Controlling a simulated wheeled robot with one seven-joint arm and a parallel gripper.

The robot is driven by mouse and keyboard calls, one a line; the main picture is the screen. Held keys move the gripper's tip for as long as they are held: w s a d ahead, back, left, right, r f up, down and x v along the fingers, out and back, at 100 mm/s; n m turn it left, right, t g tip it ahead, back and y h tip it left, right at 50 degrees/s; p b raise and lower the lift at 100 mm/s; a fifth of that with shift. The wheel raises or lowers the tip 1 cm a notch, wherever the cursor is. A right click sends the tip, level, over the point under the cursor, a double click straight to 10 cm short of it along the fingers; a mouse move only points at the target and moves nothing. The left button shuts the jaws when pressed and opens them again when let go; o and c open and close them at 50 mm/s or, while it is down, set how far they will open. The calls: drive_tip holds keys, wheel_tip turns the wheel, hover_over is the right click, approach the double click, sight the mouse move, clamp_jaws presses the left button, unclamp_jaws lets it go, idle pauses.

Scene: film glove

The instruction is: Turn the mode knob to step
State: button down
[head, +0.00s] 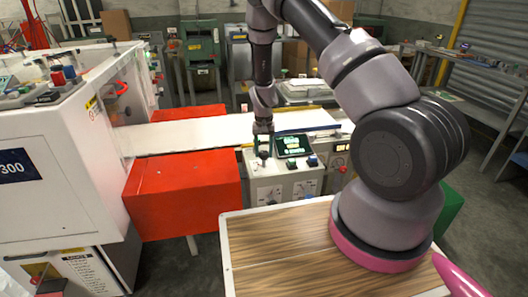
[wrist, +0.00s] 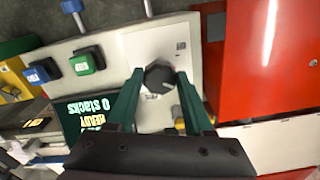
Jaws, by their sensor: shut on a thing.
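The mode knob (wrist: 159,77) is a dark round knob with a pale pointer mark, on the white control panel (wrist: 113,45) in the wrist view. My gripper (wrist: 161,73) has its green fingers on either side of it, shut on it. Its labels are too small to read. In the head view my gripper (head: 263,142) reaches down to the back left of the control box (head: 268,190), and the knob there is mostly hidden by the fingers.
A screen (head: 293,145) stands right of the gripper, showing "0 stacks" and "READY" in the wrist view. A green button (wrist: 87,61) and a blue button (wrist: 42,71) sit beside it. A red guard (head: 184,193) stands close on the left.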

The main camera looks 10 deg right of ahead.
sight(264, 153)
drive_tip(key=shift+m, duration=1.6)
drive_tip(key=shift+c, duration=1.4)
unclamp_jaws()
drive_tip(key=shift+r, duration=0.15)
wheel_tip(264, 153, up, 11)
drive_tip(key=shift+f, duration=0.2)
drive_tip(key=shift+r, duration=0.1)
